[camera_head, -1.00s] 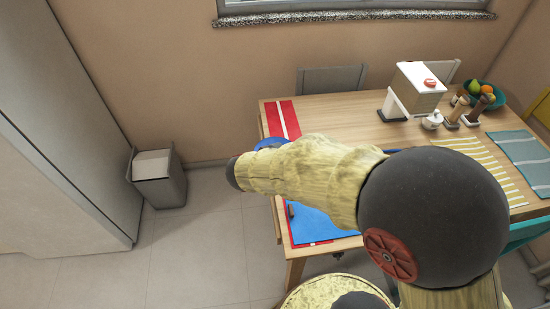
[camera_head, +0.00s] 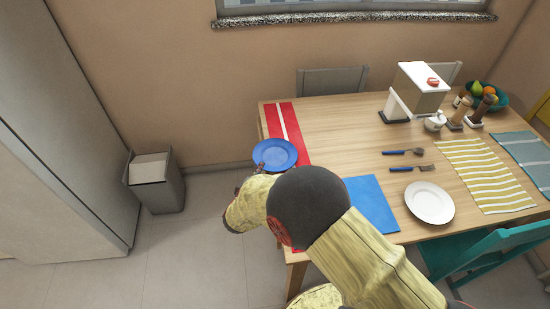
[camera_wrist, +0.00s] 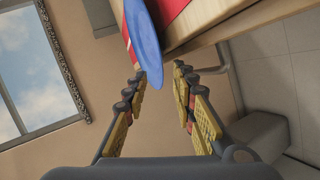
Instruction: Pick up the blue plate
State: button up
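The blue plate (camera_head: 274,152) lies on the red placemat with a white stripe (camera_head: 291,119) at the table's left edge, and its left rim seems to overhang that edge. In the wrist view, the blue plate (camera_wrist: 144,38) shows nearly edge-on. My gripper (camera_wrist: 158,74) is open, with one finger on each side of the plate's near rim. I see no clear contact with either finger. In the head view, my gripper (camera_head: 257,170) is at the plate's lower left rim, mostly hidden by my arm.
The wooden table (camera_head: 345,125) also holds a white plate (camera_head: 430,203), a blue mat (camera_head: 371,203), dark-blue-handled cutlery (camera_head: 404,152), a dispenser (camera_head: 418,88) and a fruit bowl (camera_head: 490,95). A teal chair (camera_head: 480,250) stands at the front. A grey bin (camera_head: 156,181) stands left on clear floor.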

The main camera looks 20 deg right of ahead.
jog(key=b+x, duration=0.1)
jog(key=x, duration=0.2)
jog(key=shift+w+f, duration=0.1)
jog(key=shift+w, duration=0.05)
jog(key=c, duration=0.3)
jog(key=c, duration=0.4)
grip_shut()
